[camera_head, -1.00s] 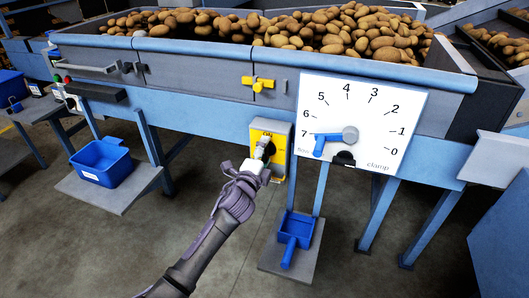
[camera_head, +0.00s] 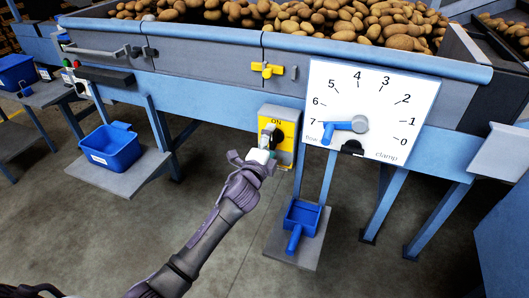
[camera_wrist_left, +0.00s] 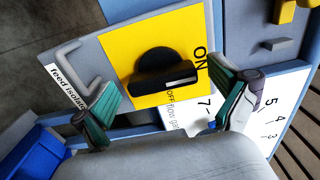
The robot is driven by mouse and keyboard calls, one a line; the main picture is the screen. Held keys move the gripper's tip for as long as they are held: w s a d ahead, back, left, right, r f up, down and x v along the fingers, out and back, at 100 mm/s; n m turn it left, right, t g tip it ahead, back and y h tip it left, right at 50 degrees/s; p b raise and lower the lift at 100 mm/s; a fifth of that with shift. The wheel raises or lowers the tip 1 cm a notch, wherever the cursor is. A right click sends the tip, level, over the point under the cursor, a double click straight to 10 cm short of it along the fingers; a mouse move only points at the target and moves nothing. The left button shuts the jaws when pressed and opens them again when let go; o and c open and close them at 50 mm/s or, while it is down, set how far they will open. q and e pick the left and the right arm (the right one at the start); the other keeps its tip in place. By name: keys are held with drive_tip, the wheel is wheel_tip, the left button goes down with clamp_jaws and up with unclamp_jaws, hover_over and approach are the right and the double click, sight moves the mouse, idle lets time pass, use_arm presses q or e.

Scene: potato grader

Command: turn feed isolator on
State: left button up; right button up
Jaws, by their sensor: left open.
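The feed isolator is a yellow plate (camera_head: 287,126) on a grey box under the hopper, with a black rotary knob (camera_head: 270,138). In the left wrist view the knob (camera_wrist_left: 152,85) is a black bar with a white mark near its right end. The bar points toward the word ON; OFF is printed below it. My left gripper (camera_head: 257,158) is just in front of and below the knob. In the left wrist view its fingers (camera_wrist_left: 168,78) are spread, with the knob between them in the picture; no contact shows. My right gripper is not in view.
A white dial plate (camera_head: 376,85) with a blue pointer (camera_head: 340,128) stands right of the isolator. A yellow valve handle (camera_head: 267,69) sits above. Blue bins (camera_head: 112,148) and a blue scoop (camera_head: 299,219) rest on low shelves. A grey bracket (camera_wrist_left: 88,68) lies beside the yellow plate.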

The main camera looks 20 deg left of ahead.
use_arm(q)
drive_tip(key=s, duration=1.1)
drive_tip(key=shift+a, duration=0.15)
